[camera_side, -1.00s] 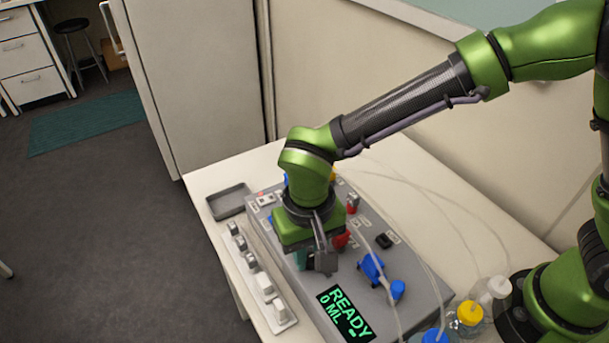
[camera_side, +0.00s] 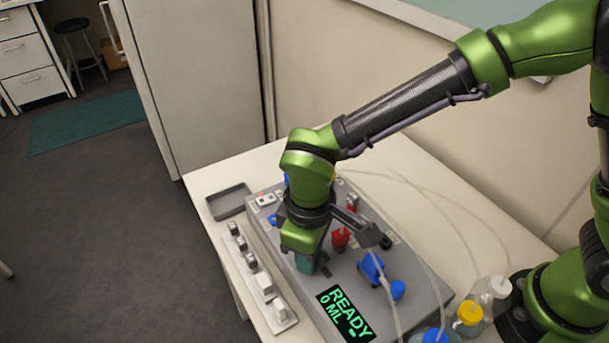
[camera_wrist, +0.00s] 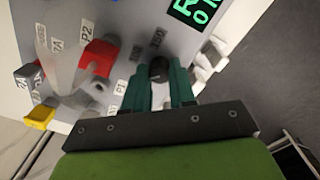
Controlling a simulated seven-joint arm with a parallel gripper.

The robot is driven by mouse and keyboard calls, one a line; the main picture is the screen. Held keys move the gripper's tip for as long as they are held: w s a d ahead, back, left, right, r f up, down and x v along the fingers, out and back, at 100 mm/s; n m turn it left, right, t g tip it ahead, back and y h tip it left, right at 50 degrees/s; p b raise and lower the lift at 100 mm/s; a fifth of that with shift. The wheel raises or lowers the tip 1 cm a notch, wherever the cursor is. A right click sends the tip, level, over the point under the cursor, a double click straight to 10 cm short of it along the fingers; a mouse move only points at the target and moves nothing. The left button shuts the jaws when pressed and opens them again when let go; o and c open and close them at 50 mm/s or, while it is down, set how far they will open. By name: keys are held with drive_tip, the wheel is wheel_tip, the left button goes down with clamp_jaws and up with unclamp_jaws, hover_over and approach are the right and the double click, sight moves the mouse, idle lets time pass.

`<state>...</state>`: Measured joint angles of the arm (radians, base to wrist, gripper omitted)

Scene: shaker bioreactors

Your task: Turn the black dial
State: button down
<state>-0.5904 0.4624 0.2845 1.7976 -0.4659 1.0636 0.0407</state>
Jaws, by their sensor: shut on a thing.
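The black dial (camera_wrist: 159,68) is between the two teal fingers of my gripper (camera_wrist: 160,78) in the wrist view, on the grey panel of the bioreactor unit. My gripper is shut on the dial, one finger on each side, pointing down. In the side view my gripper (camera_side: 306,264) is low at the left part of the unit (camera_side: 405,262). The dial cannot be told apart from the fingers there.
A red clamp (camera_side: 340,238) and a blue clamp (camera_side: 371,267) with thin tubes stand to the right of my gripper. A white strip with several knobs (camera_side: 265,284) lies to the left. The display (camera_side: 346,313) reads READY 0 ML. Capped bottles (camera_side: 469,316) stand at the lower right.

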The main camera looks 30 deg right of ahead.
drive_tip(key=shift+n, duration=1.6)
drive_tip(key=c, duration=0.9)
unclamp_jaws()
drive_tip(key=shift+r, duration=0.1)
wheel_tip(320, 180, up, 17)
drive_tip(key=shift+s+a+f, duration=0.1)
